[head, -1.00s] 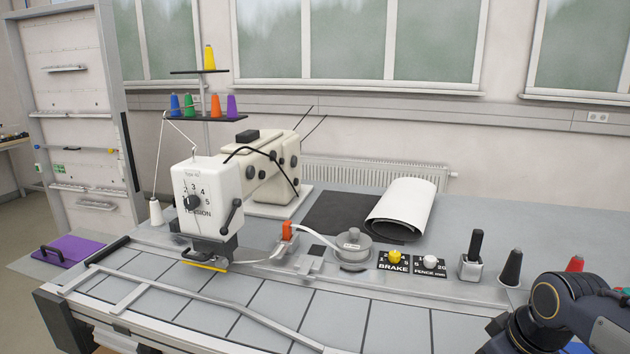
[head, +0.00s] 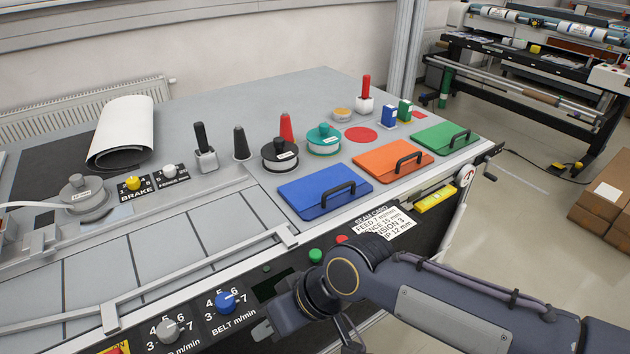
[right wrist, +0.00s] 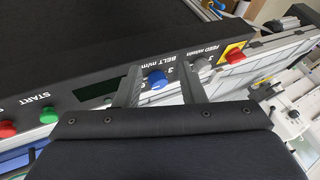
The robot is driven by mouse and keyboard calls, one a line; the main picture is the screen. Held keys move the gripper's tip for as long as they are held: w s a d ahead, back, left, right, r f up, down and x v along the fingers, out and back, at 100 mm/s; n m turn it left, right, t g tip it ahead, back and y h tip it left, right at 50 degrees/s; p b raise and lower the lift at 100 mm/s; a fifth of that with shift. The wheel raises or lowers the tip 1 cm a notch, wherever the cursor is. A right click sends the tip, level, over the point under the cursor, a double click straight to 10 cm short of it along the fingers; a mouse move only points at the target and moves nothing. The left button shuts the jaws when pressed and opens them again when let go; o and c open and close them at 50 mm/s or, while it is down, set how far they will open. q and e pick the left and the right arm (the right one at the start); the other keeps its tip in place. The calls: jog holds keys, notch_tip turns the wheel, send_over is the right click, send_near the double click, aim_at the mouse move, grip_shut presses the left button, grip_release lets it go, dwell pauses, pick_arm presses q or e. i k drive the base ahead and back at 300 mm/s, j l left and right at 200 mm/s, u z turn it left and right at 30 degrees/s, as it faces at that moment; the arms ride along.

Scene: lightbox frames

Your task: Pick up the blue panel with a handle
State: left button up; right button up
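The blue panel (head: 310,202) lies flat on the machine table near its front edge in the head view. Its black bar handle (head: 338,194) stands up near the panel's right side. My right gripper (head: 268,328) is low in front of the table, left of and below the panel, beside the control knobs and apart from the panel. In the right wrist view my right gripper (right wrist: 162,80) has its two fingers apart with nothing held; the blue belt knob (right wrist: 156,80) shows between them. My left gripper is in neither current view.
An orange panel (head: 377,165) and a green panel (head: 434,141) with similar handles lie right of the blue one. Black (head: 280,156) and teal (head: 323,141) round weights stand behind it. A metal rail (head: 200,270) runs to its left. The front face carries knobs and buttons.

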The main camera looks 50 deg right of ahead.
aim_at(311, 197)
jog(key=z, duration=1.75)
jog(key=i+l+u, duration=0.1)
jog(key=u, duration=0.25)
jog(key=i+l+u, duration=0.2)
jog(key=u, duration=0.2)
jog(key=i+l+u, duration=0.2)
jog(key=u, duration=0.15)
